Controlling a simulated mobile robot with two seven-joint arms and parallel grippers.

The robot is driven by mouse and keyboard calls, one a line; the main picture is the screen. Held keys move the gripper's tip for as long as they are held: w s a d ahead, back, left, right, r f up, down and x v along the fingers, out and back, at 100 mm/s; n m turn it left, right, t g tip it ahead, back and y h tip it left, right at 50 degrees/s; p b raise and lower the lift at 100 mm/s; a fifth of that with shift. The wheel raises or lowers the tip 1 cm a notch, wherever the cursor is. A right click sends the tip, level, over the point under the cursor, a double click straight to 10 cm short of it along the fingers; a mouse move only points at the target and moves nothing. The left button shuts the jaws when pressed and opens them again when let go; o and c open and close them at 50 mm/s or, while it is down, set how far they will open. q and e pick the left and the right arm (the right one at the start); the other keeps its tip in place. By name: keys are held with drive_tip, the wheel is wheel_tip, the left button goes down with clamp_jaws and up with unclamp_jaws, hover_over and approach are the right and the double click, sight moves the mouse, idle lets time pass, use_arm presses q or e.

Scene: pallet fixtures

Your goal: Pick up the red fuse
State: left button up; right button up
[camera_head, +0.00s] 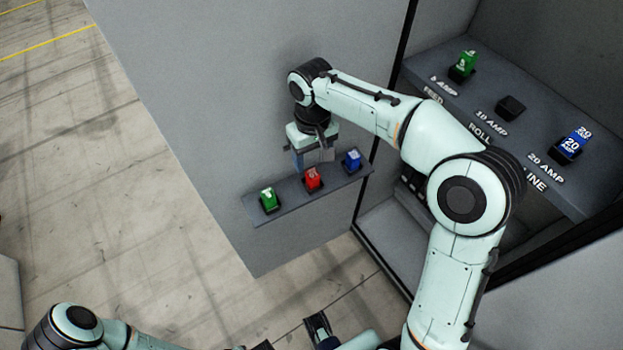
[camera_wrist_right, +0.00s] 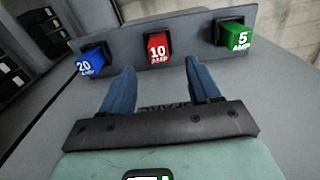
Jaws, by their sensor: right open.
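The red fuse (camera_head: 312,179) sits upright in the middle of a small grey wall shelf, in a dark holder. In the right wrist view the red fuse (camera_wrist_right: 158,48) is marked 10 AMP and lies just beyond my fingertips, roughly centred between them. My right gripper (camera_head: 311,159) is close to the fuse in the head view, and its blue fingers also show in the right wrist view (camera_wrist_right: 160,72). It is open and empty, apart from the fuse. At the bottom of the head view, part of what looks like my left gripper (camera_head: 320,330) shows; its jaws are unclear.
A green fuse (camera_head: 269,199) and a blue fuse (camera_head: 352,160) stand either side of the red one on the shelf (camera_head: 290,208). At right, a cabinet panel (camera_head: 455,110) holds another green fuse (camera_head: 465,63), an empty-looking black socket (camera_head: 510,107) and another blue fuse (camera_head: 570,146).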

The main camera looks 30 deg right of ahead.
sight(313, 173)
drive_tip(key=f, duration=0.4)
drive_tip(key=f+b, duration=0.1)
drive_tip(key=f, duration=0.3)
drive_tip(key=shift+w+d+f, duration=0.15)
drive_tip(key=shift+w, duration=0.05)
drive_tip(key=c, duration=1.1)
